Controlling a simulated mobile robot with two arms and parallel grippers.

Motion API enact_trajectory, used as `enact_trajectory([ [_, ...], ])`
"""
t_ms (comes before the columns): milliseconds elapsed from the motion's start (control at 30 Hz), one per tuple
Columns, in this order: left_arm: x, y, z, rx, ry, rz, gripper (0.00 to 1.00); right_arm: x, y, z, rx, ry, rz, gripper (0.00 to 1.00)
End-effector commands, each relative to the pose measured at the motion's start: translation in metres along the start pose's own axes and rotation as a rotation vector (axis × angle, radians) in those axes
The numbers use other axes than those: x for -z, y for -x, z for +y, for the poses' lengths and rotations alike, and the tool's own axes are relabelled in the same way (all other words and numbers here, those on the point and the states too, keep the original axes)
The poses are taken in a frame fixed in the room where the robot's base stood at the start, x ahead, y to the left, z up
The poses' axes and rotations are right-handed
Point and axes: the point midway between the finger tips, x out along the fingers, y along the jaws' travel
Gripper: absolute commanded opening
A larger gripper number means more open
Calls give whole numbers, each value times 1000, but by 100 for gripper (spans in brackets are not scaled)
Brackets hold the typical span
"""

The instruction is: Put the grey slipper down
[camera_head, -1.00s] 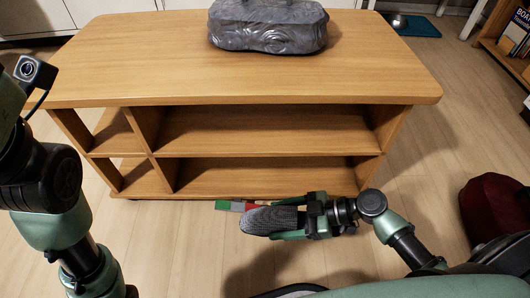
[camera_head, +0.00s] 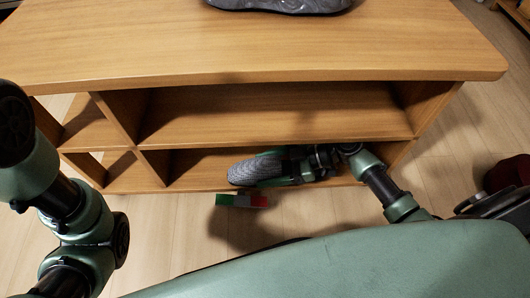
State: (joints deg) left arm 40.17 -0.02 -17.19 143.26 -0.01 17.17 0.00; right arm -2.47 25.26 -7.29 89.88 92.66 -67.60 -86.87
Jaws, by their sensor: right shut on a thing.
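The grey slipper (camera_head: 245,172) shows in the head view at the mouth of the low shelf compartment, with its ribbed sole side toward me. My right gripper (camera_head: 275,169) is shut on the slipper at its right end. I cannot tell whether the slipper touches the bottom board. My left arm comes in at the left edge, and its gripper is not in view.
A wooden shelf unit (camera_head: 240,68) with open compartments fills the top. A grey object (camera_head: 280,4) sits on it, cut off by the frame. A green, grey and red block (camera_head: 241,200) lies on the floor before the shelf. A dark red thing (camera_head: 510,172) stands at right.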

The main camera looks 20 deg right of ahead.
Motion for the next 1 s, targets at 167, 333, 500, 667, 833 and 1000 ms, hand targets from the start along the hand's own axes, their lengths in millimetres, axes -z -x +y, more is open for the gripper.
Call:
enact_trajectory([
  [167, 10, 29, 6, 0, 0, 0, 36, -5, -2, 47, -2, 3, 1, 24],
  [333, 13, 38, 8, -1, 0, 0, 36, -2, 0, 69, -1, 1, 0, 24],
  [500, 15, 43, 9, -1, 0, 1, 36, -2, 0, 79, 0, 1, 0, 24],
  [667, 24, 64, 14, -2, 0, 3, 36, -24, -9, 82, 1, -2, -1, 24],
  [833, 27, 78, 16, 0, 1, -1, 36, -35, -14, 82, 0, 0, 0, 24],
  [1000, 25, 75, 16, 0, 1, -3, 36, -33, -12, 82, 0, -1, 0, 24],
])
